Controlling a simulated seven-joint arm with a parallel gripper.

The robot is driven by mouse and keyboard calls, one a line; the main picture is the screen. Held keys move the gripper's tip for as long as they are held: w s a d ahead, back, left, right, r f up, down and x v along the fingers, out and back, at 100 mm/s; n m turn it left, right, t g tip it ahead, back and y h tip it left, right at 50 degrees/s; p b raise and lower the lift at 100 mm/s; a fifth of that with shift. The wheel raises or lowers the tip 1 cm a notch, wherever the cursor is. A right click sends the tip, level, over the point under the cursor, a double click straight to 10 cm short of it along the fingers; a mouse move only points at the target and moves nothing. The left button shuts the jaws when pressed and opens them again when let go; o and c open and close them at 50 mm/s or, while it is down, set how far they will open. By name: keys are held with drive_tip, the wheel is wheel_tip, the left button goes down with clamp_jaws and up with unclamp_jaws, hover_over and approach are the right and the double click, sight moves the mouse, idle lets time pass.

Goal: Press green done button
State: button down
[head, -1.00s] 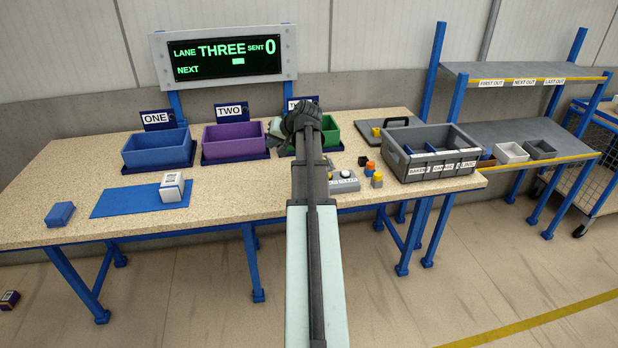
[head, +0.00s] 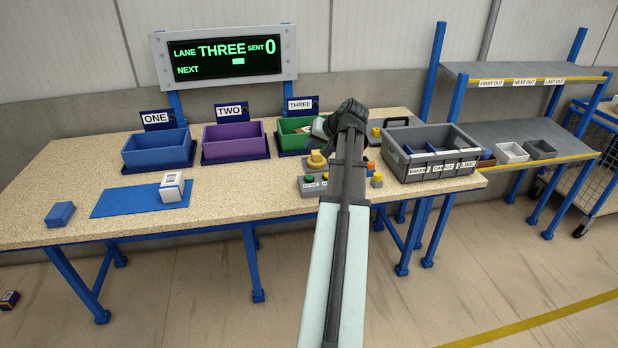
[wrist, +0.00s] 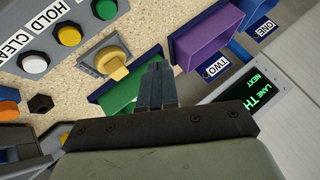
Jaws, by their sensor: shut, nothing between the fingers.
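The green button (head: 309,178) is at the left end of a grey control box (head: 311,190) at the table's front right; my arm hides the box's right part. In the wrist view the green button (wrist: 105,8) is cut by the top edge, in a row with a yellow button (wrist: 70,34) and a white button (wrist: 35,63). Their labels read HOLD and CLEAR in part; the green one's label is out of view. My gripper (wrist: 155,70) is shut and empty, its fingers over the green bin (wrist: 122,92), apart from the button. In the head view my wrist mostly hides the fingers.
A yellow knob (head: 317,160) stands on a grey base behind the control box. Blue (head: 158,150) and purple (head: 234,141) bins stand left of the green one. A grey divided crate (head: 432,150) stands at the right. A white box (head: 172,187) sits on a blue mat (head: 125,202).

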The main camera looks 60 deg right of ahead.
sight(312, 177)
drive_tip(key=shift+f, duration=0.1)
drive_tip(key=shift+f, duration=4.3)
drive_tip(key=shift+f, duration=0.85)
drive_tip(key=shift+r, duration=0.85)
drive_tip(key=shift+r, duration=2.5)
